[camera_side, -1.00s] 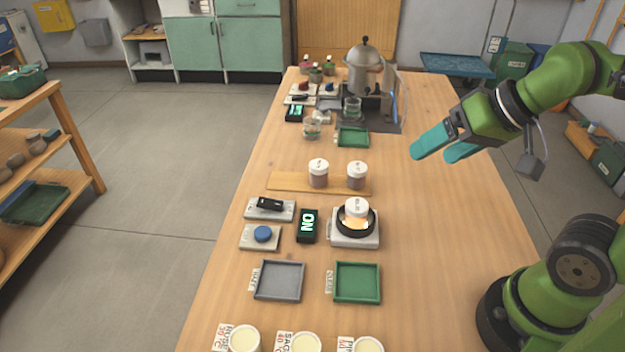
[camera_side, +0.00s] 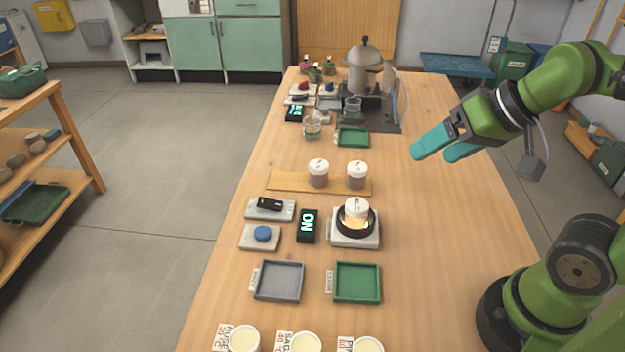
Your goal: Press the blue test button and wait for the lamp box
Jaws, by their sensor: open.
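The blue test button (camera_side: 263,233) sits on a pale plate at the left side of the table. The lamp box (camera_side: 307,225) stands just right of it, black with a lit "ON" in pale green. A white-capped jar (camera_side: 356,212) stands in a black ring on a pale square base (camera_side: 341,240), with an orange glow at the jar. My gripper (camera_side: 437,149) has teal fingers, is open and empty, and hangs over the table's right side, well away from the button.
A black rocker switch (camera_side: 269,204) lies behind the button. Two white-capped jars (camera_side: 318,172) stand on a wooden strip (camera_side: 290,181). A grey tray (camera_side: 279,281) and a green tray (camera_side: 357,283) lie in front. A metal still (camera_side: 364,75) stands at the back.

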